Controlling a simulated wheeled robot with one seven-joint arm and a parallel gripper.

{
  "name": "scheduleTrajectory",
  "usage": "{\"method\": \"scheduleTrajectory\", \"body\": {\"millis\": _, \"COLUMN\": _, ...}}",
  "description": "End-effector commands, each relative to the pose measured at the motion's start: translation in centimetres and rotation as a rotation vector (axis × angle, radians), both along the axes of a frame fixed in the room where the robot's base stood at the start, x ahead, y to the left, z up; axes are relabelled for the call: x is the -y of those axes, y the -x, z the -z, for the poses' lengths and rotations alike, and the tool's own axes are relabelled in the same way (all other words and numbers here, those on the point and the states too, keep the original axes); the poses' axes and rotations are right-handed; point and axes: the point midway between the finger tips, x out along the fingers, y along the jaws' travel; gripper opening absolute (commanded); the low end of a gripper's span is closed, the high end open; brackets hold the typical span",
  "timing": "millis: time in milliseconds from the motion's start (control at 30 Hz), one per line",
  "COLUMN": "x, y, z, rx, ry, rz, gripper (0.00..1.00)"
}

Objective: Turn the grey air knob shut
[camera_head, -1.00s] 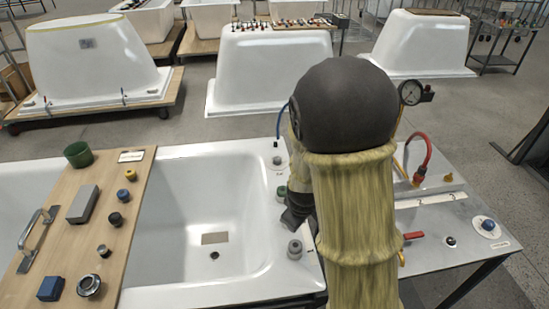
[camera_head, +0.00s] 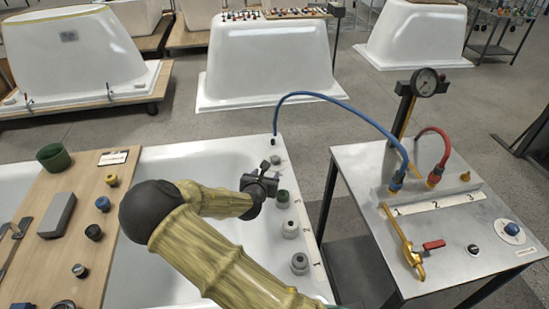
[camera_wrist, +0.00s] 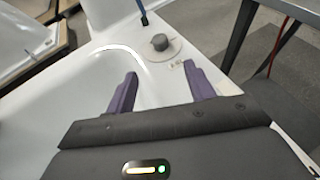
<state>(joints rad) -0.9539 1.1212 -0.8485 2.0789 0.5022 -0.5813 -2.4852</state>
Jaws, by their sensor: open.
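A grey knob (camera_head: 276,160) sits on the tub's far right rim beside the foot of a blue hose. It also shows in the wrist view, as a round grey knob (camera_wrist: 160,42) on a pale disc, ahead of my fingers. I cannot tell which grey knob is the air one. My gripper (camera_wrist: 161,80) is open and empty, apart from the far grey knob. In the head view my gripper (camera_head: 262,180) is over the rim's inner edge.
A wooden board (camera_head: 85,215) with blocks and knobs spans the tub at left. The blue hose (camera_head: 340,105) arches to a metal table (camera_head: 440,262) at right, with a gauge (camera_head: 426,82), red hose and brass valve. A floor gap separates tub and table.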

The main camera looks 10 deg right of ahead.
Motion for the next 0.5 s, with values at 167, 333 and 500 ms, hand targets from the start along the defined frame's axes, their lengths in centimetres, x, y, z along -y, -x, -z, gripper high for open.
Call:
{"method": "scheduleTrajectory", "body": {"millis": 167, "x": -0.28, "y": -0.13, "z": -0.08, "rx": 0.003, "ry": 0.023, "rz": -0.015, "gripper": 0.54}}
{"method": "scheduleTrajectory", "body": {"millis": 333, "x": -0.25, "y": -0.14, "z": -0.05, "rx": 0.001, "ry": 0.02, "rz": -0.013, "gripper": 0.54}}
{"method": "scheduleTrajectory", "body": {"millis": 500, "x": 0.16, "y": -0.84, "z": 0.26, "rx": 0.001, "ry": 0.019, "rz": -0.01, "gripper": 0.54}}
